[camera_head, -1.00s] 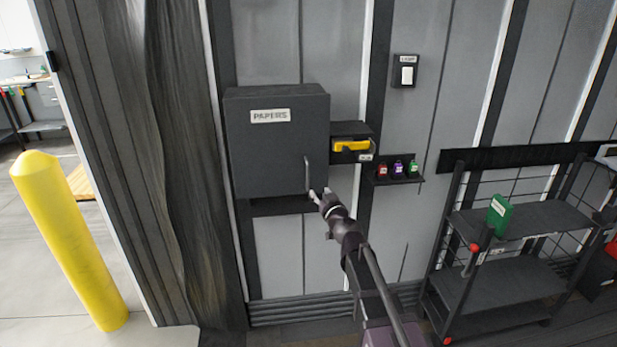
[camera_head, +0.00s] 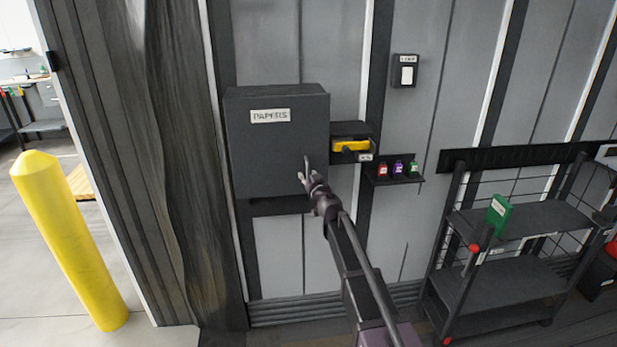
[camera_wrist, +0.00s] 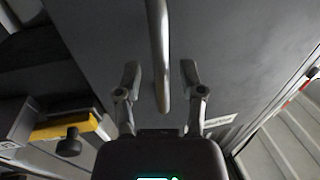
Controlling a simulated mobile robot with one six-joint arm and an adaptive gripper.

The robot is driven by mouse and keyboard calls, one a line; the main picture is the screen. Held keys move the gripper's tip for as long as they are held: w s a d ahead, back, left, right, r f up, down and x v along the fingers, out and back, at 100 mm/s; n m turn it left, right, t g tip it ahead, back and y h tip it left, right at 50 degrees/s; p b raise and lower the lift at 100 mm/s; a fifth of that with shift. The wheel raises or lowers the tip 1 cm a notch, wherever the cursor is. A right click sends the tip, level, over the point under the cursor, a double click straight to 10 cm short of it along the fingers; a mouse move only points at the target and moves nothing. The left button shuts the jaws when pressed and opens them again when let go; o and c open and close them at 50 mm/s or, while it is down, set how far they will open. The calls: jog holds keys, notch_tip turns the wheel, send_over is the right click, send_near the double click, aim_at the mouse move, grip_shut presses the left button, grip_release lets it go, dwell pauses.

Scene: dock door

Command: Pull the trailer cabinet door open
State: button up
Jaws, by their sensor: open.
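The trailer cabinet (camera_head: 265,150) is a dark grey box on the wall with a "PAPERS" label (camera_head: 270,116) on its front door. The door looks closed. Its vertical bar handle (camera_head: 307,163) is near the door's right edge. My gripper (camera_head: 309,180) is at the lower part of the handle and hides its lower end. In the wrist view my gripper (camera_wrist: 161,82) is open, with the handle (camera_wrist: 158,45) between its two spread fingers. I see a gap between each finger and the bar. The door face (camera_wrist: 215,50) lies behind.
A small shelf with a yellow tool (camera_head: 350,146) is right of the cabinet. Several small bottles (camera_head: 398,168) stand on a ledge beside it. A dark cart (camera_head: 510,285) is at the right, a yellow post (camera_head: 68,240) at the left.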

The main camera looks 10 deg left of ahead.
grip_shut()
jog(key=shift+s+d, duration=0.1)
jog(key=shift+d, duration=0.05)
dwell(0.4)
